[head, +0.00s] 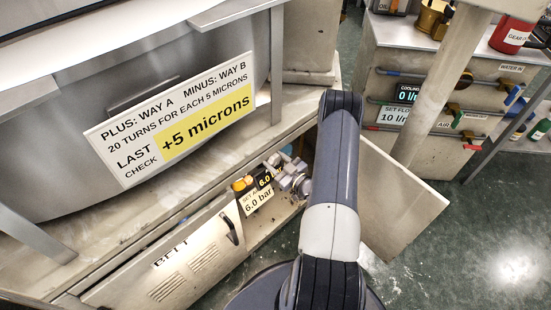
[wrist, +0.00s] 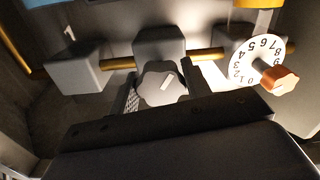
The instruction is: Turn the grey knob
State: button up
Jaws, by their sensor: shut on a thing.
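The grey knob (wrist: 161,84) shows in the wrist view, a lobed knob with a pale line on its face, in front of a grey block on a brass pipe. My gripper (wrist: 160,92) is shut on it, with one finger on each side. In the head view my gripper (head: 296,182) is at the opening of the low cabinet, at the end of my arm. The knob cannot be made out there.
An orange knob with a white numbered dial (wrist: 243,66) sits right of the grey knob. The open cabinet door (head: 392,205) stands right of my arm. A "6.0 bar" label (head: 257,197) is left of my gripper. A post (head: 440,85) stands farther right.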

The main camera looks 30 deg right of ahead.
jog(key=shift+f, duration=0.1)
dwell(0.4)
jog(key=o, duration=1)
jog(key=shift+s, duration=0.1)
jog(key=p+v, duration=0.1)
jog(key=v, duration=0.9)
jog(key=shift+s+d, duration=0.1)
jog(key=shift+s, duration=0.2)
